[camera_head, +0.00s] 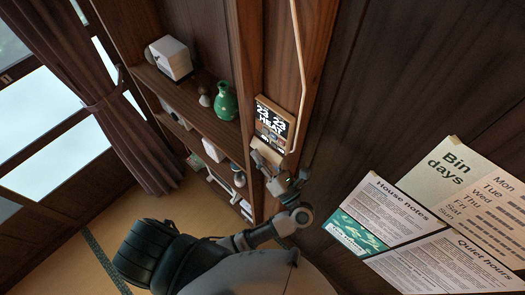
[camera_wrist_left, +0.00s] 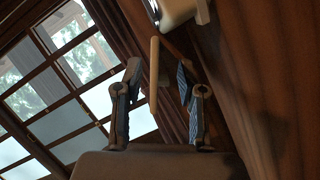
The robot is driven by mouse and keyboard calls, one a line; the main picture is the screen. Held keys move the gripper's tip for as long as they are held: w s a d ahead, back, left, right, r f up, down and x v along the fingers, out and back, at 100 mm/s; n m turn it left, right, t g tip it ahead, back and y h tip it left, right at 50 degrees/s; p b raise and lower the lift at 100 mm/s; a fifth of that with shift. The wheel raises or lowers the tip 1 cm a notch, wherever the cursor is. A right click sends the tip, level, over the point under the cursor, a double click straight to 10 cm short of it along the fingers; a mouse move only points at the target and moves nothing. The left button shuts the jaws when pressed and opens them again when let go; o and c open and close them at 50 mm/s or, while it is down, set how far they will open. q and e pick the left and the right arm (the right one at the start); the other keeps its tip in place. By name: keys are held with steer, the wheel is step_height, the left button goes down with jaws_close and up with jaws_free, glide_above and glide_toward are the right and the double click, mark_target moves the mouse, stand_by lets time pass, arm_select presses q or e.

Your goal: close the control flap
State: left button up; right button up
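The control panel (camera_head: 274,119) is mounted on the wooden post, with a lit display reading "23 23 HEAT". Its flap (camera_head: 266,157) looks like a pale plate standing out from the panel's lower edge, partly hidden by my gripper. My left gripper (camera_head: 283,181) is just below the panel, at the flap. In the left wrist view its fingers (camera_wrist_left: 158,82) are spread apart. A tan plate seen edge-on, likely the flap (camera_wrist_left: 154,75), shows between them; I cannot tell whether either finger touches it. My right gripper is in neither view.
Shelves with a green vase (camera_head: 226,101) and a white box (camera_head: 170,57) stand left of the post. A pale conduit (camera_head: 299,75) runs along the post beside the panel. Paper notices (camera_head: 447,225) hang on the dark wall to the right. A curtain (camera_head: 105,90) and windows are far left.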

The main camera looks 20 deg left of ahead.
arm_select(q)
steer(key=c, duration=0.7)
steer(key=shift+w+d, duration=0.1)
jaws_close()
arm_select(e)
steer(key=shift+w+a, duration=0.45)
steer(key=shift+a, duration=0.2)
arm_select(q)
steer(key=shift+m, duration=0.3)
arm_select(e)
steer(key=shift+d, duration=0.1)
arm_select(q)
steer(key=m+h, duration=0.1)
steer(key=m, duration=0.1)
steer(key=s+r+m+t+h, duration=0.1)
steer(key=m, duration=0.2)
steer(key=m+h, duration=0.1)
steer(key=m, duration=0.2)
steer(key=shift+s+a+r, duration=0.25)
steer(key=shift+s+a, duration=0.05)
steer(key=shift+s, duration=0.1)
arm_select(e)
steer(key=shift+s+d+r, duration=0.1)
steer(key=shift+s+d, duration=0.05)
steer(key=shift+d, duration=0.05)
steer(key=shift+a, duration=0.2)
